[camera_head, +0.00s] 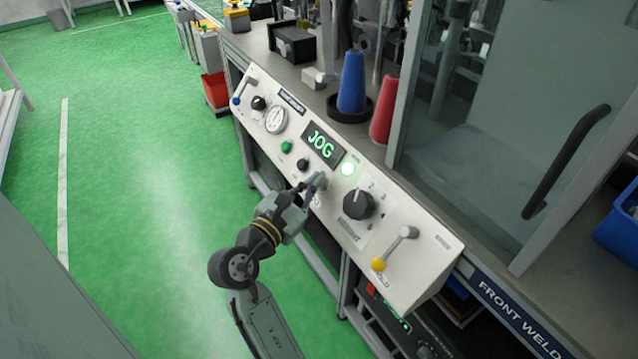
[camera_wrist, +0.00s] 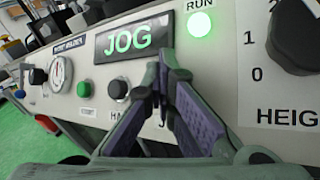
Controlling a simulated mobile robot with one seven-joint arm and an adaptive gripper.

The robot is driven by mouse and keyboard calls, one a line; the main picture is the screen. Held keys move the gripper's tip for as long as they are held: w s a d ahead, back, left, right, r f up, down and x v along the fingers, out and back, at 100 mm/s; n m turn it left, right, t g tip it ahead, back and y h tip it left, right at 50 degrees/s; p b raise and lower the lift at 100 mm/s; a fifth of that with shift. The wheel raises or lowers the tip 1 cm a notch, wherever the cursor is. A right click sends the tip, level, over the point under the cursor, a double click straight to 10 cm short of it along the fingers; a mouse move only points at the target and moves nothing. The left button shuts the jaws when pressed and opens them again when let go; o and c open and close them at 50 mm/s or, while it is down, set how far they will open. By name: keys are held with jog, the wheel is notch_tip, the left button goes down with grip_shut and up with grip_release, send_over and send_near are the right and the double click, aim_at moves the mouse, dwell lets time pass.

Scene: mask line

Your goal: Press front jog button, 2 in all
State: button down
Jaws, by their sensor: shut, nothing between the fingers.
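The white sloped control panel (camera_head: 400,270) runs along the front of the machine. Its display reads JOG in green letters, in the head view (camera_head: 321,146) and in the wrist view (camera_wrist: 132,40). My gripper (camera_head: 319,182) is shut and empty, its fingertips at the panel just below the display. In the wrist view the fingertips (camera_wrist: 161,72) cover the spot right of the black button (camera_wrist: 118,89). A label starting with J shows partly behind the fingers; any button above it is hidden. I cannot tell whether the fingertips touch the panel.
A green button (camera_wrist: 84,88) and a gauge (camera_head: 275,120) lie left of the black button. A lit green RUN lamp (camera_head: 348,169), a large black knob (camera_head: 358,204) and a yellow-tipped lever (camera_head: 379,264) lie to the right. Blue (camera_head: 352,84) and red (camera_head: 384,112) cones stand behind the panel.

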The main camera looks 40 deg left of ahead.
jog(key=shift+s+a+r+p, duration=0.2)
jog(key=shift+s+r+p, duration=0.4)
jog(key=shift+p, duration=0.3)
jog(key=s+r+p, duration=0.1)
jog(key=s+a+r+p, duration=0.1)
jog(key=p, duration=0.1)
jog(key=s+r+p, duration=0.1)
jog(key=shift+s+a+p, duration=0.25)
jog(key=shift+s+p, duration=0.05)
jog(key=shift+p, duration=0.1)
jog(key=shift+r, duration=0.1)
dwell(0.4)
